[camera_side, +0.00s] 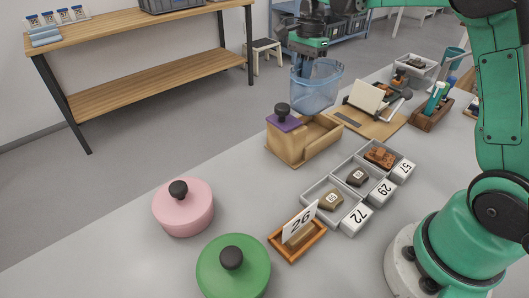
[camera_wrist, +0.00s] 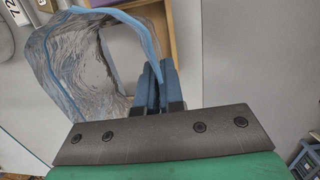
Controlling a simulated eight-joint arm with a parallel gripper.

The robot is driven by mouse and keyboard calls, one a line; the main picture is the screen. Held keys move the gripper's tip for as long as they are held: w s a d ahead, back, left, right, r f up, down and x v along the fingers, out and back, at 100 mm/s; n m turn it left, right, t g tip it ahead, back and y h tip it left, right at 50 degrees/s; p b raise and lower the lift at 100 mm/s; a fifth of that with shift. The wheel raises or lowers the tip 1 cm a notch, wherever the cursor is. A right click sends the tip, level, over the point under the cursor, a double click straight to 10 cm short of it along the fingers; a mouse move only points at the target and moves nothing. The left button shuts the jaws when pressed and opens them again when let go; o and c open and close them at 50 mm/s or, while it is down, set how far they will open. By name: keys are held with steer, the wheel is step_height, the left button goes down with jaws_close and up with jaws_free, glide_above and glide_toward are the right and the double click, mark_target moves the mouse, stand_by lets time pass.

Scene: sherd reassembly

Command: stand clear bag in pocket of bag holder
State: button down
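The clear bag (camera_side: 316,88) is a bluish see-through bag with an open, blue-edged mouth. A tan wooden box (camera_side: 289,150) with a purple knobbed lid and an open compartment stands below the bag. I cannot tell for certain whether this is the bag holder. Part of it shows in the wrist view (camera_wrist: 152,22).
Right of the box lies a wooden board (camera_side: 372,124) with a white card. Nearer stand a grey tray (camera_side: 318,187) of sherds with number tags, a card tray (camera_side: 297,243), a pink pot (camera_side: 183,212) and a green pot (camera_side: 233,272). The table's left front is clear.

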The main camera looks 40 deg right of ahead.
steer(key=shift+f, duration=2.65)
steer(key=shift+f, duration=0.3)
steer(key=shift+f, duration=1.4)
steer(key=shift+f, duration=0.25)
steer(key=c, duration=0.9)
jaws_free()
steer(key=shift+w+d+r, duration=0.1)
steer(key=shift+d+r, duration=0.1)
steer(key=shift+r, duration=1.2)
steer(key=shift+w+d+r, duration=0.1)
steer(key=shift+d+r, duration=0.05)
steer(key=shift+r, duration=1.25)
